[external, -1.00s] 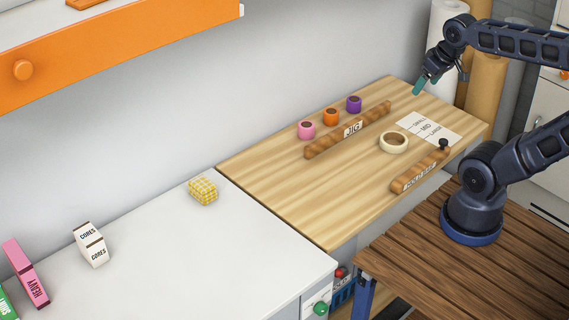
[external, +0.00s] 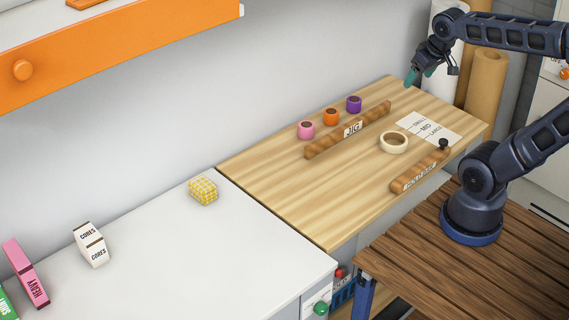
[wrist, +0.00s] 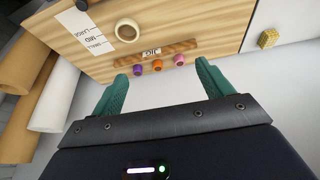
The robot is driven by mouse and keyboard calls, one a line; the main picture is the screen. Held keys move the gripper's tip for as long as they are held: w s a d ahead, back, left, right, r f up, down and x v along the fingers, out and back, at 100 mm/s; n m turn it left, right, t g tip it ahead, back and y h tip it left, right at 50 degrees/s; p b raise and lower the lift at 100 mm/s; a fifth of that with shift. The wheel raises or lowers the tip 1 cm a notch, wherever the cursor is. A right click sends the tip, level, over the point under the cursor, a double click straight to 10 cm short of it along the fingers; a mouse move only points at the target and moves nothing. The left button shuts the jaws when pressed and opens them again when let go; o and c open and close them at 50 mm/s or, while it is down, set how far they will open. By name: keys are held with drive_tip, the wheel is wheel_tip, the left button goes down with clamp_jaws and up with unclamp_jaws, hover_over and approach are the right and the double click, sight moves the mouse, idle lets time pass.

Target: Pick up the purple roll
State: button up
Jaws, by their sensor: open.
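The purple roll (external: 354,104) stands on the wooden board behind the wooden bar marked JIG, at the right end of a row of three rolls. In the wrist view the purple roll (wrist: 138,70) shows beyond my left finger's tip. An orange roll (external: 331,117) and a pink roll (external: 306,130) stand beside it to the left. My gripper (external: 418,77) is open and empty, in the air above the board's far right part, up and to the right of the purple roll. In the wrist view its two teal fingers (wrist: 161,75) are spread apart.
The JIG bar (external: 348,130) lies in front of the rolls. A cream ring (external: 394,142), a size card (external: 430,127) and a second wooden bar (external: 420,171) lie on the board (external: 290,195). Tall rolls (external: 487,80) stand behind. A yellow checked block (external: 203,191) sits on the white counter.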

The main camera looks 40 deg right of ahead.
drive_tip(key=w+d+f+m+h, duration=0.15)
drive_tip(key=w+d, duration=0.25)
drive_tip(key=w, duration=0.7)
drive_tip(key=m, duration=0.5)
hover_over(358, 97)
drive_tip(key=s+a, duration=0.2)
drive_tip(key=s, duration=0.1)
wheel_tip(358, 97, down, 27)
drive_tip(key=shift+g, duration=0.5)
drive_tip(key=shift+d+x, duration=0.15)
drive_tip(key=shift+x, duration=2.6)
drive_tip(key=shift+d+x, duration=0.1)
drive_tip(key=shift+x, duration=2.7)
drive_tip(key=shift+w+r, duration=0.1)
drive_tip(key=c, duration=1.1)
